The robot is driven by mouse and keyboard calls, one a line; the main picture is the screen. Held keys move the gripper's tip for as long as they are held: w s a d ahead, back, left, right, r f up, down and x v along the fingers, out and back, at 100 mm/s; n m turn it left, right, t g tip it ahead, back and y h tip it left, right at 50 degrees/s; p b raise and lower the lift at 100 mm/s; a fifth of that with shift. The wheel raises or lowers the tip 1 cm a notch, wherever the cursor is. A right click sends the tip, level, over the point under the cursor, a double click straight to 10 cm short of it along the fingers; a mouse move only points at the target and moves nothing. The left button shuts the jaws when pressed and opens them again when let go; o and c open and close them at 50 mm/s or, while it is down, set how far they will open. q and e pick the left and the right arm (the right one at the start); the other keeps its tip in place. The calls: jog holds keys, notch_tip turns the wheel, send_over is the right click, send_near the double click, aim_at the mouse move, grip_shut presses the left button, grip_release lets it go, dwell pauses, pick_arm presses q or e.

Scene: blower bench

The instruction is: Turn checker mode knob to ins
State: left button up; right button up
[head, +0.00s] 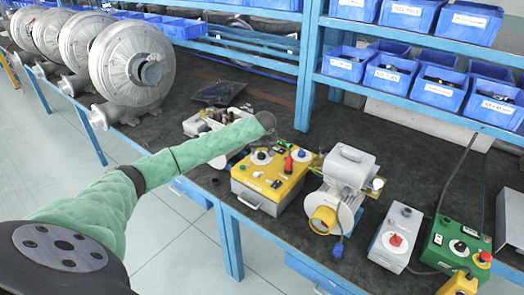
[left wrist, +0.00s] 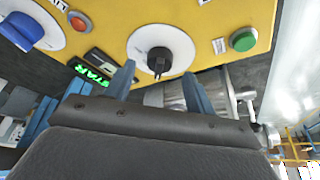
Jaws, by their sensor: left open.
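The yellow checker box (head: 262,194) stands on the bench, with a black knob on a white dial (head: 261,157) and a blue knob (head: 302,154) on top. The left wrist view shows its yellow panel (left wrist: 222,14) close up, with the black knob (left wrist: 159,61) and part of the blue knob (left wrist: 22,30). Knob labels are not legible. My left gripper (left wrist: 158,70) is open, its two fingers apart on either side of the black knob in that view. Whether they touch it cannot be told. My right gripper is not in view.
In the left wrist view, a green button (left wrist: 243,40) and an orange button (left wrist: 80,22) flank the black knob. A grey motor unit (head: 350,167), a grey box (head: 396,238) and a green box (head: 455,243) stand to the right. Blue bins (head: 436,92) fill the shelves behind.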

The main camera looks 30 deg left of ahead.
aim_at(261, 155)
pick_arm(q)
jog(key=shift+x, duration=1.1)
jog(key=shift+f+p, duration=0.3)
jog(key=shift+p, duration=0.05)
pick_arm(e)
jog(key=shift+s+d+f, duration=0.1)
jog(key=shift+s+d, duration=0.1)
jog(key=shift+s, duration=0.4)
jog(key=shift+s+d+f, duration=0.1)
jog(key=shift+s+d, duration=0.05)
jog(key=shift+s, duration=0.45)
pick_arm(q)
jog(key=shift+w, duration=0.1)
jog(key=shift+c, duration=0.2)
jog(key=c, duration=0.9)
